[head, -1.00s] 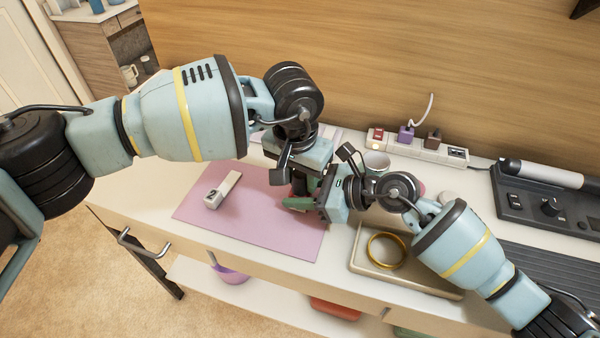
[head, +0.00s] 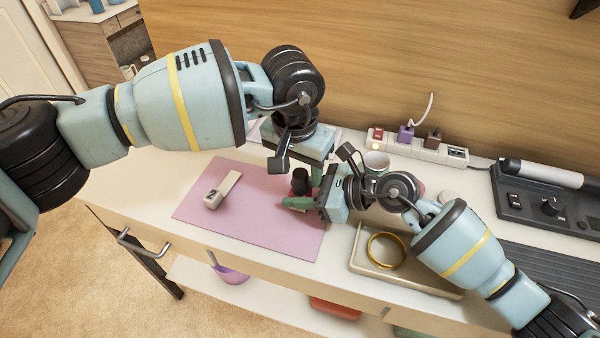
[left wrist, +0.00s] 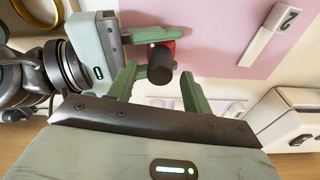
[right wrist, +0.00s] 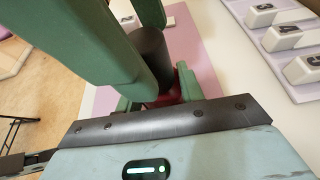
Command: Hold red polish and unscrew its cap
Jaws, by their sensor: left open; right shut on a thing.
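The red polish is a red bottle with a tall dark cap. In the head view its dark cap (head: 300,180) stands above the pink mat. My right gripper (head: 303,203) is shut on the bottle. The red body (left wrist: 166,48) shows partly behind the dark cap (left wrist: 160,66) in the left wrist view. In the right wrist view, the red body (right wrist: 172,94) sits between the right fingers, with the dark cap (right wrist: 150,52) on top. My left gripper (left wrist: 158,84) is open, its fingertips on either side of the cap's end, with gaps visible.
The pink mat (head: 255,225) lies under the grippers with a white numbered block (head: 214,198) on it. A tray (head: 360,262) with a gold ring (head: 386,251) is at the right. A power strip (head: 420,148) and a cup (head: 376,163) stand behind.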

